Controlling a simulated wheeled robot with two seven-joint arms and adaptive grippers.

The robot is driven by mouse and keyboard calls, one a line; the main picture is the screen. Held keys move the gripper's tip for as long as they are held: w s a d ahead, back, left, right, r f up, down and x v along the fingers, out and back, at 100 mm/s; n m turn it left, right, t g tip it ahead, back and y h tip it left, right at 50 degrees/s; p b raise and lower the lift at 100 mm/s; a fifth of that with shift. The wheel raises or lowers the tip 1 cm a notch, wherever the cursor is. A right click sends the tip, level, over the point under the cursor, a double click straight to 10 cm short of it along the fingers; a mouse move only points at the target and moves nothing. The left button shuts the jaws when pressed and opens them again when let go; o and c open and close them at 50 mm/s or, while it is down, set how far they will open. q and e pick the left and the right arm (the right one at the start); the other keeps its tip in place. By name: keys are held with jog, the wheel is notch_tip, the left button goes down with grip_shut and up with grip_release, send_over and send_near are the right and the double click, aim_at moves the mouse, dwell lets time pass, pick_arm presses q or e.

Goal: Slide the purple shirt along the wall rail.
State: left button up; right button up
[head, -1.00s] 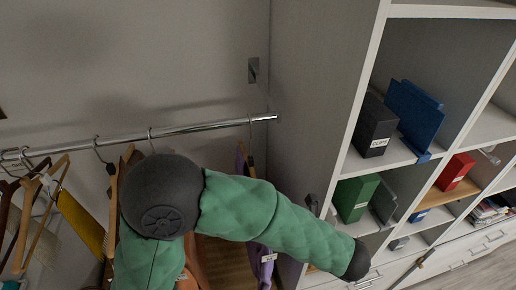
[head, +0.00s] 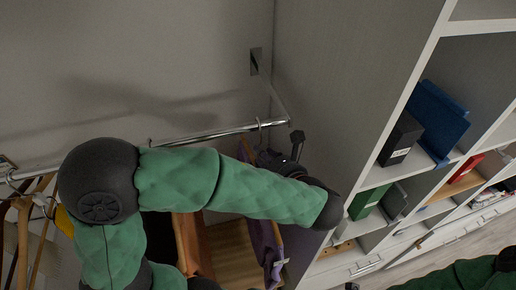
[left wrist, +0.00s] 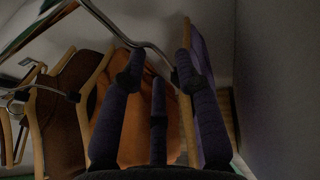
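The purple shirt (head: 266,245) hangs on a wooden hanger near the right end of the wall rail (head: 205,134), mostly behind my left arm in the head view. Its hanger hook (head: 261,128) sits over the rail. My left gripper (head: 283,152) is beside the hanger, just below the rail. In the left wrist view my left gripper (left wrist: 157,72) has its fingers spread apart. The purple shirt (left wrist: 199,50) and its wooden hanger show beside and behind the right finger; I cannot tell if they touch. My right gripper is out of view.
An orange garment (head: 192,245) hangs left of the purple shirt, with several other hangers further left. A grey cabinet side (head: 350,90) closes off the rail's right end. Shelves with binders (head: 400,139) stand beyond it. My right arm shows at bottom right.

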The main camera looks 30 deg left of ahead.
pick_arm(q)
jog(key=shift+x, duration=2.15)
jog(key=shift+d, duration=0.1)
grip_shut()
